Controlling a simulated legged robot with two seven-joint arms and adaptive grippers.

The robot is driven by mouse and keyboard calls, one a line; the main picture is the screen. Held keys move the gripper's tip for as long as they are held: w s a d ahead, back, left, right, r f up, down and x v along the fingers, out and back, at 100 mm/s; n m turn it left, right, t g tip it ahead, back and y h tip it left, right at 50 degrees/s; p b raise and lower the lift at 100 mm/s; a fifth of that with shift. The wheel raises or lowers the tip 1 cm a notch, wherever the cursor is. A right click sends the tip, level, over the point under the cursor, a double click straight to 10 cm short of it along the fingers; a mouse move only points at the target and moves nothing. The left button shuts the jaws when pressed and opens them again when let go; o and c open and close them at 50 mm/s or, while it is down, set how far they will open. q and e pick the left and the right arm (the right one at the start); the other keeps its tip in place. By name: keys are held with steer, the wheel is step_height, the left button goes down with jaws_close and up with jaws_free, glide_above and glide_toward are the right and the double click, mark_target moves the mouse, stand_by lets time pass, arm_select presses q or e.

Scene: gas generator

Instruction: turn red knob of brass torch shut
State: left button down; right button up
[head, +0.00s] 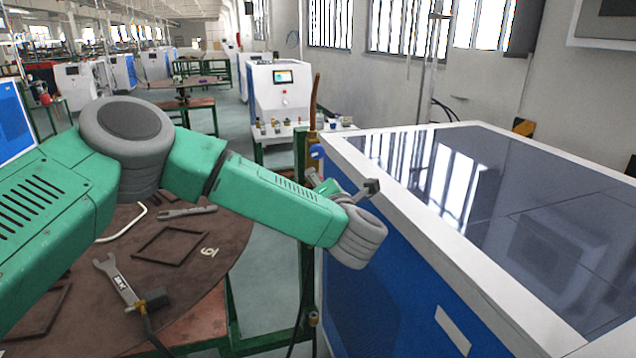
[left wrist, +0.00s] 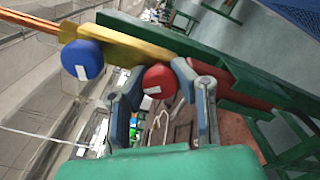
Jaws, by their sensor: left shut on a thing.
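The brass torch (head: 313,125) stands upright at the edge of the blue and white machine, its copper tube pointing up. In the left wrist view the yellow torch body (left wrist: 137,38) runs across the top, with the blue knob (left wrist: 82,60) at left. The red knob (left wrist: 159,80) sits between the two fingers of my left gripper (left wrist: 160,76), which is shut on it. My left gripper also shows in the head view (head: 325,182). My right gripper is out of view.
The machine (head: 440,240) with a dark glossy top fills the right side. A round brown table (head: 190,270) at lower left holds a wrench (head: 118,278) and metal frames. A green post (head: 300,160) stands beside the torch.

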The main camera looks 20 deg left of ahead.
arm_select(q)
steer(key=m, duration=0.3)
steer(key=shift+d+m, duration=0.25)
steer(key=shift+m, duration=0.95)
steer(key=shift+f+m, duration=0.1)
steer(key=shift+m, duration=0.3)
steer(key=shift+f+m, duration=0.15)
steer(key=shift+m, duration=0.15)
stand_by(1.0)
steer(key=c, duration=1.2)
jaws_free()
steer(key=v, duration=1.1)
steer(key=shift+s+d, duration=0.25)
steer(key=shift+d, duration=0.1)
